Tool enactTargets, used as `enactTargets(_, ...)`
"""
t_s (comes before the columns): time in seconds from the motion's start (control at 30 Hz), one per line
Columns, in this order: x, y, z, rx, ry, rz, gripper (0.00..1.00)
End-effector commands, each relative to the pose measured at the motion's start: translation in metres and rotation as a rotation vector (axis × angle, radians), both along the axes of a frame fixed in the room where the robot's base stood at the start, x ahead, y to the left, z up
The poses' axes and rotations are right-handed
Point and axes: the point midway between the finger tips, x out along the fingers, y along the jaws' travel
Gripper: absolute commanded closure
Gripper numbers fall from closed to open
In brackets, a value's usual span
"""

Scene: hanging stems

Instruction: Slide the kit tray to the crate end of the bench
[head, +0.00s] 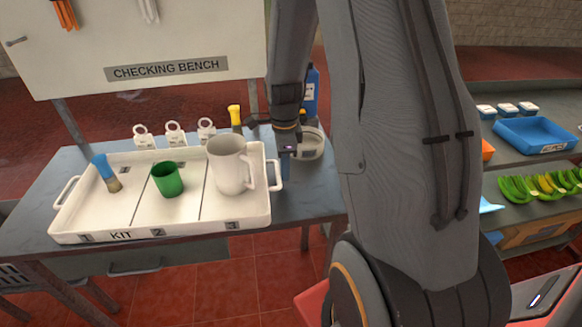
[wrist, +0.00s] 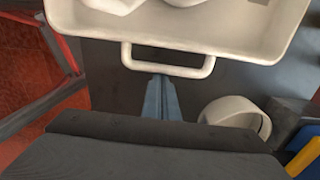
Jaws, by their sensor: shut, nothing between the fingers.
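The white kit tray (head: 185,228) lies on the grey bench (head: 310,207), with a handle at each end. It holds a blue-handled brush (head: 107,172), a green cup (head: 168,180) and a white pitcher (head: 230,165) in three compartments. My gripper (head: 285,172) is shut and empty, pointing down by the tray's right handle (head: 276,176). In the wrist view the closed fingers (wrist: 161,88) are just outside the middle of the handle bar (wrist: 168,72); I cannot tell whether they touch it.
White ringed tags (head: 175,134) and a yellow-topped item (head: 235,116) are behind the tray. A dark slatted crate-like thing (head: 14,278) is at lower left. Some bench top is bare left of the tray.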

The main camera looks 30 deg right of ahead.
Motion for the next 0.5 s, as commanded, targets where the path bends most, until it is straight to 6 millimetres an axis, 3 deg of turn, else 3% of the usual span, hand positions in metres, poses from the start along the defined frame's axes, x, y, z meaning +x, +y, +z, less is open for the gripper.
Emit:
enactTargets(0.33, 0.002, 0.004, 0.000, 0.000, -0.001, 0.003, 1.00)
enactTargets(0.5, 0.015, 0.034, 0.000, 0.000, -0.002, 0.007, 1.00)
